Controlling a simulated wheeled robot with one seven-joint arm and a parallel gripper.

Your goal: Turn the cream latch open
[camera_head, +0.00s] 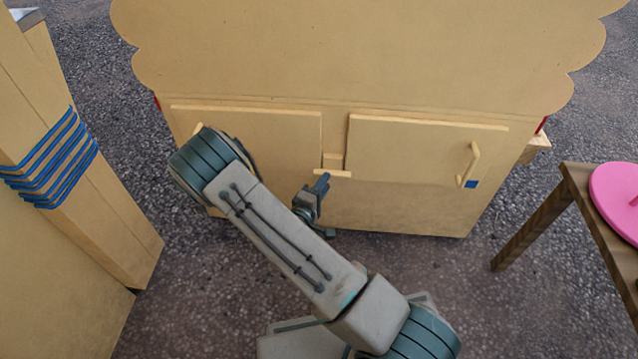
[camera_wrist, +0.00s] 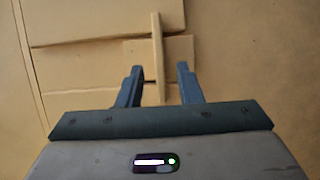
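The cream latch (camera_head: 332,174) is a thin bar on the front of a cream cabinet, lying level across the gap between two door panels in the head view. In the wrist view the latch (camera_wrist: 157,40) shows as an upright bar in front of a wider flat piece (camera_wrist: 180,48). My gripper (camera_head: 322,181) is just at the latch in the head view. In the wrist view my gripper (camera_wrist: 159,69) is open, with one finger on each side of the bar and a gap on both sides. Whether the bar lies as deep as the fingertips is hard to tell.
The left door (camera_head: 270,140) is partly hidden by my arm. A wooden table (camera_head: 578,190) with a pink disc (camera_head: 615,198) stands right. A cream post with blue cord (camera_head: 55,165) stands left.

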